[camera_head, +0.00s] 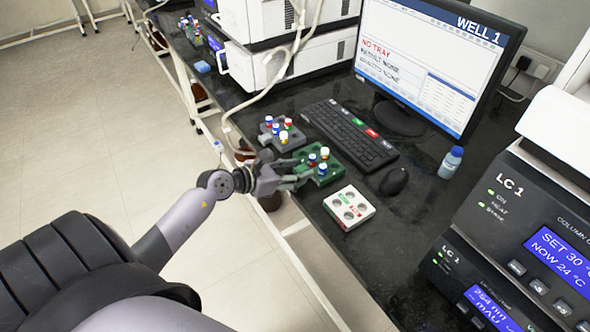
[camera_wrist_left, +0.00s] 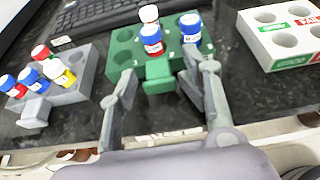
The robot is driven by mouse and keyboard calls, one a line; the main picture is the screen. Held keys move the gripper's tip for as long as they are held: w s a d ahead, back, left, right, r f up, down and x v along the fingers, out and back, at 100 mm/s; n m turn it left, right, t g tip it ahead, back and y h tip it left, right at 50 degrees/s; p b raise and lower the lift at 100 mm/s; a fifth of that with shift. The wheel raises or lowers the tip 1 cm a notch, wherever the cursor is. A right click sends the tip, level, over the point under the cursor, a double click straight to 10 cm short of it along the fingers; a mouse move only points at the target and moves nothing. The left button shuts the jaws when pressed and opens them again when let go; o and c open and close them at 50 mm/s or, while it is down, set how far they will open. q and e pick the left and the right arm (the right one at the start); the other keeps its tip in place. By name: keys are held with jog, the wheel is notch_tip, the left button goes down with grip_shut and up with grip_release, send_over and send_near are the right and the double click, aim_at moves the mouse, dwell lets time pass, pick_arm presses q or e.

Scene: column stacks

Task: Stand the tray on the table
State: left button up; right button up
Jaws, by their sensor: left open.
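A green tray (camera_head: 338,168) holding three capped vials stands on the dark table near its front edge. In the left wrist view the green tray (camera_wrist_left: 122,52) has a block-like green handle (camera_wrist_left: 158,78) facing me. My left gripper (camera_head: 297,176) is at this handle. In the left wrist view its open fingers (camera_wrist_left: 160,72) lie on either side of the handle. I cannot tell whether they touch it. The tray looks level on the table. My right gripper is not in view.
A grey tray (camera_head: 273,140) with several vials stands left of the green one. A white holed block (camera_head: 349,218) stands to its right. Behind are a keyboard (camera_head: 345,135), a mouse (camera_head: 393,181) and a monitor (camera_head: 430,60) reading "NO TRAY". A bottle (camera_head: 451,162) stands farther right.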

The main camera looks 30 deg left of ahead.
pick_arm(q)
jog(key=shift+s+f, duration=0.25)
jog(key=shift+f, duration=0.35)
jog(key=shift+r, duration=0.15)
jog(key=shift+r+p, duration=0.45)
jog(key=v, duration=1.2)
jog(key=shift+w+a+r+b, duration=0.15)
jog(key=shift+r+b, duration=0.3)
jog(key=shift+f, duration=0.1)
